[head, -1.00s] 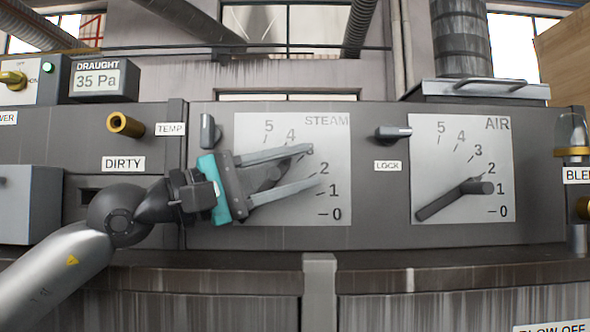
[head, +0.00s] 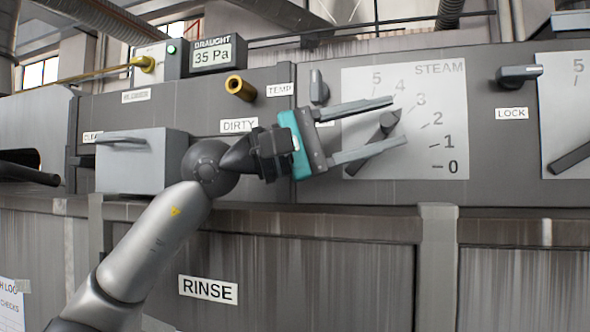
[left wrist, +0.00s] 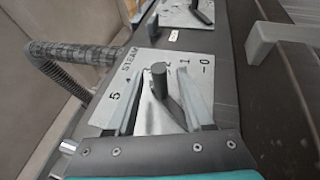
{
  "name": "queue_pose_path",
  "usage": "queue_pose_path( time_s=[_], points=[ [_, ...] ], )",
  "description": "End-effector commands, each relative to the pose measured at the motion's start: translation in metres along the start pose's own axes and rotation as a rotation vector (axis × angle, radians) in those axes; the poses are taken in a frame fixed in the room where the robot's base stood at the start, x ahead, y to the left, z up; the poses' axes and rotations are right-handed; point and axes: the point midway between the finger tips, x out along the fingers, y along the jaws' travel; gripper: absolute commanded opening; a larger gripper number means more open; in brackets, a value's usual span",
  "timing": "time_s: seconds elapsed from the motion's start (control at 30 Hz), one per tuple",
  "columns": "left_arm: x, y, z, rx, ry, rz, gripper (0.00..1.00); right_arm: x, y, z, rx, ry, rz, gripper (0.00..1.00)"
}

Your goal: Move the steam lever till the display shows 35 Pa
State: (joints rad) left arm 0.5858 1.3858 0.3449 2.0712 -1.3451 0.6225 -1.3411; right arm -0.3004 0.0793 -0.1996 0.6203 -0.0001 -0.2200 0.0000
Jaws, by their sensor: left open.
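The steam lever (head: 389,122) is a dark bar with a round knob on the white STEAM scale plate (head: 440,92). It slants up to the right, its knob end towards about 3. The draught display (head: 211,56) reads 35 Pa. My left gripper (head: 392,121) is open, its two fingers above and below the lever in the head view. In the left wrist view the knob (left wrist: 160,76) stands between the spread fingers, with a gap on each side. My right gripper is not in view.
The LOCK knob (head: 520,73) and a second scale plate (head: 570,95) are to the right. A small dark knob (head: 318,87) sits just above my left gripper. A brass TEMP knob (head: 240,88) and a grey box (head: 140,165) are to the left.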

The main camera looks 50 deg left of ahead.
Motion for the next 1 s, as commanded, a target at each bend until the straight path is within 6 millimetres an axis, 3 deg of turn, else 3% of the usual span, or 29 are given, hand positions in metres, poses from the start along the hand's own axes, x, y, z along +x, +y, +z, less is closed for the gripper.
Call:
queue_pose_path(
  time_s=[0.03, 0.3, 0.6, 1.0],
  points=[
    [-0.008, -0.004, 0.000, -0.001, -0.001, 0.003, 0.52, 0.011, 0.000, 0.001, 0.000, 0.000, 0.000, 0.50],
    [-0.050, -0.003, -0.001, 0.000, -0.001, 0.007, 0.52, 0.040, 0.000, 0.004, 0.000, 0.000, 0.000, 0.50],
    [-0.098, -0.001, 0.000, -0.001, -0.002, 0.004, 0.52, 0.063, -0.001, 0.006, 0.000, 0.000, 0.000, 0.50],
    [-0.111, 0.000, 0.000, 0.000, -0.002, 0.001, 0.52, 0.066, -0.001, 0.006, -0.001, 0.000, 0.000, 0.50]
  ],
)
